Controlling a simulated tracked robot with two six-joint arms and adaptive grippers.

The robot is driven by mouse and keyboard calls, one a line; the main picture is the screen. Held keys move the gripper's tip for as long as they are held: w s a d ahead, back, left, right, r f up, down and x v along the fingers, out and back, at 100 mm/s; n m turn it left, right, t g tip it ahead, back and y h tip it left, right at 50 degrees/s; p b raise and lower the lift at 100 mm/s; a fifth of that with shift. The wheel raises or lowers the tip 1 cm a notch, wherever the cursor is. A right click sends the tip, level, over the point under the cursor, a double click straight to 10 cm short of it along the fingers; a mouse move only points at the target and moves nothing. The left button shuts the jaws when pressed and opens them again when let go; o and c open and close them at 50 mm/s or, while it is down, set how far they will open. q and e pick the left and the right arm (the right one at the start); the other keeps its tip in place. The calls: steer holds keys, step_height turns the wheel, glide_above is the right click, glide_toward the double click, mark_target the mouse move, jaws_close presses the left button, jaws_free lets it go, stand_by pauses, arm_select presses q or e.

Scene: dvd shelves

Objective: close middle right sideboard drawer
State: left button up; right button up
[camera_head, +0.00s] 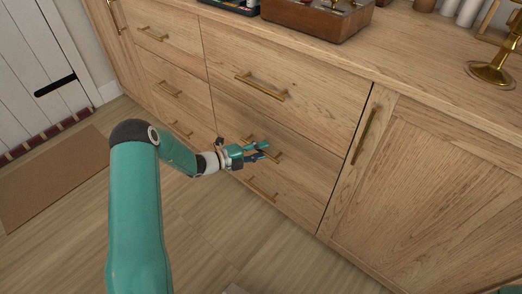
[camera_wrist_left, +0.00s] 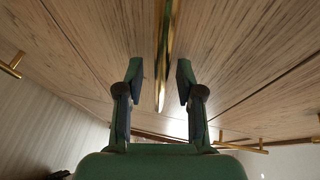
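The wooden sideboard's middle right drawer (camera_head: 300,150) shows in the head view, with its brass handle (camera_head: 250,139) partly hidden by my left gripper. Its front looks close to flush with the drawers around it; I cannot tell whether a small gap is left. My left gripper (camera_head: 266,151) is at this handle, with its fingers apart. In the left wrist view the brass handle (camera_wrist_left: 163,60) stands between the two open fingers of the left gripper (camera_wrist_left: 158,82), apart from both. My right gripper is not in view.
The top right drawer (camera_head: 310,85) and bottom right drawer (camera_head: 290,194) have brass handles too. A cabinet door (camera_head: 430,190) is at the right. A wooden box (camera_head: 315,20) and a brass stand (camera_head: 490,73) are on top. The floor in front is clear.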

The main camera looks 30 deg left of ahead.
arm_select(q)
steer(key=v, duration=1.1)
steer(key=shift+s+a, duration=0.2)
